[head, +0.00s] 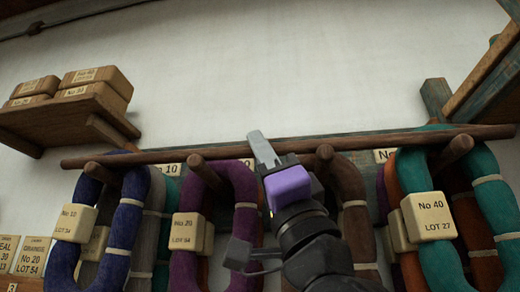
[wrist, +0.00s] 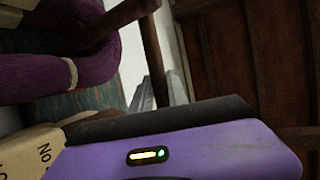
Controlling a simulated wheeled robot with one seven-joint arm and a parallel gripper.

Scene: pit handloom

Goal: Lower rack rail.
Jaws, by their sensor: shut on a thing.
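The rack rail (head: 400,139) is a long brown wooden rod running across the front of the rack near the peg tips, slightly higher at its right end. My gripper (head: 263,149) reaches up to the rail near its middle, between two pegs, and is shut on it. In the wrist view, the rail (wrist: 152,48) runs down between the two grey fingers (wrist: 160,93). The purple gripper body hides part of the grip there.
Yarn hanks hang on the pegs below: blue (head: 127,215), purple (head: 183,205), brown (head: 350,200) and teal (head: 443,250), with number tags such as No 40 (head: 427,216). A shelf (head: 65,120) with wooden boxes is at left. The wall above the rail is bare.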

